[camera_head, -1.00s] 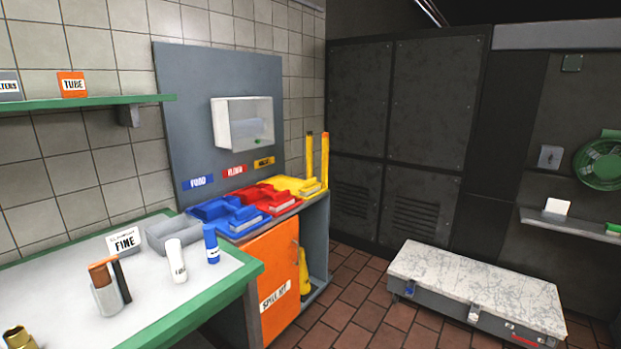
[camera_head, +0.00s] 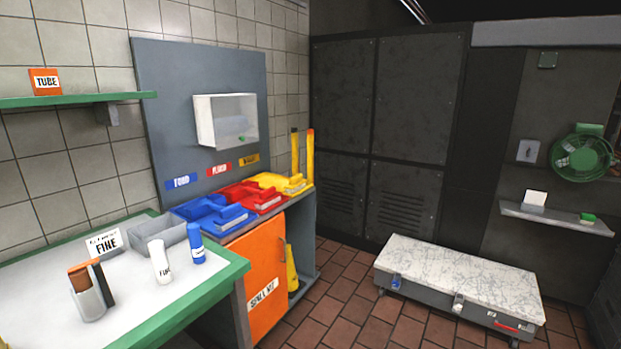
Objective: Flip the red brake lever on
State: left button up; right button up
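A low grey case (camera_head: 425,304) with a pale marbled top stands on the tiled floor at the right. A small red bar (camera_head: 508,326) lies along the lower right of its front face; it may be the red brake lever, but it is too small to tell its position. A blue latch (camera_head: 397,282) and a pale latch (camera_head: 458,302) sit on the same face. A caster (camera_head: 514,342) shows under the right end. Neither of my grippers is in view.
A green-edged table (camera_head: 225,275) with bottles is at the left. Beside it is a cabinet with an orange door (camera_head: 258,275) and coloured trays on top. Dark lockers (camera_head: 385,130) stand behind the case. Brick-red floor (camera_head: 345,300) is clear between cabinet and case.

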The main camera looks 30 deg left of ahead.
aim_at(496, 323)
jog(key=i+l, duration=1.6)
jog(key=i, duration=0.05)
